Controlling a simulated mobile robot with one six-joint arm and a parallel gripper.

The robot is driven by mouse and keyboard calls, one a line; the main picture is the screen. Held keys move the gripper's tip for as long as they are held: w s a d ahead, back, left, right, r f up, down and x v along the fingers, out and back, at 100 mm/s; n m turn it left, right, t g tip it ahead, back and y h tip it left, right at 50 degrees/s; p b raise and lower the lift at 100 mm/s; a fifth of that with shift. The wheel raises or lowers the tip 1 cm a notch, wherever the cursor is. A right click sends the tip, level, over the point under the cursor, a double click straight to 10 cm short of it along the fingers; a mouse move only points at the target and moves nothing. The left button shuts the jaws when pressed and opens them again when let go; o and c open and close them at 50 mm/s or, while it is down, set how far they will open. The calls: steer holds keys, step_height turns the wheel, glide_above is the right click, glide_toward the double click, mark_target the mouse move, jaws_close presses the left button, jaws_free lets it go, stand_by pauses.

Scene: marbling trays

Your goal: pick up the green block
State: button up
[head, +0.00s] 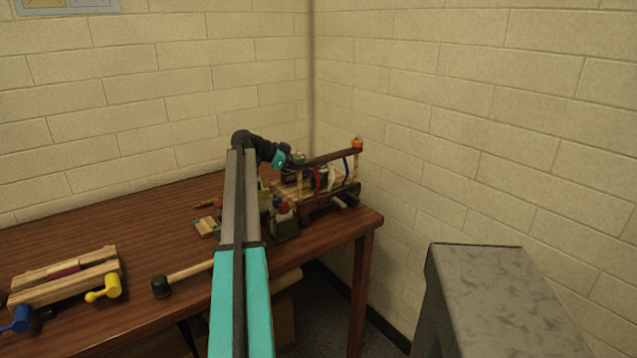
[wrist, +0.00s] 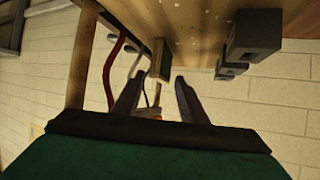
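I cannot make out a green block for certain in either view. My gripper (head: 297,160) is at the wooden rack at the back right of the table, and its tip is too small to read in the head view. In the wrist view, the two dark fingers of my gripper (wrist: 158,98) stand apart with a clear gap, so it is open. A small wooden block or post end (wrist: 160,60) shows just beyond the fingertips. I cannot tell whether it touches them. The dark green surface along the bottom of the wrist view looks like part of my own gripper.
The wooden rack (head: 345,190) holds red, white and blue strips. A small greyish caddy (head: 286,226) with bottles stands in front. The table's (head: 150,220) back left is clear.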

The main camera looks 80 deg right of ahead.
jaws_close()
steer(key=shift+r, duration=0.1)
step_height(320, 180, up, 18)
steer(key=b, duration=0.1)
steer(key=shift+a+f, duration=0.2)
steer(key=shift+a, duration=0.1)
stand_by(0.4)
steer(key=shift+s, duration=0.1)
stand_by(0.3)
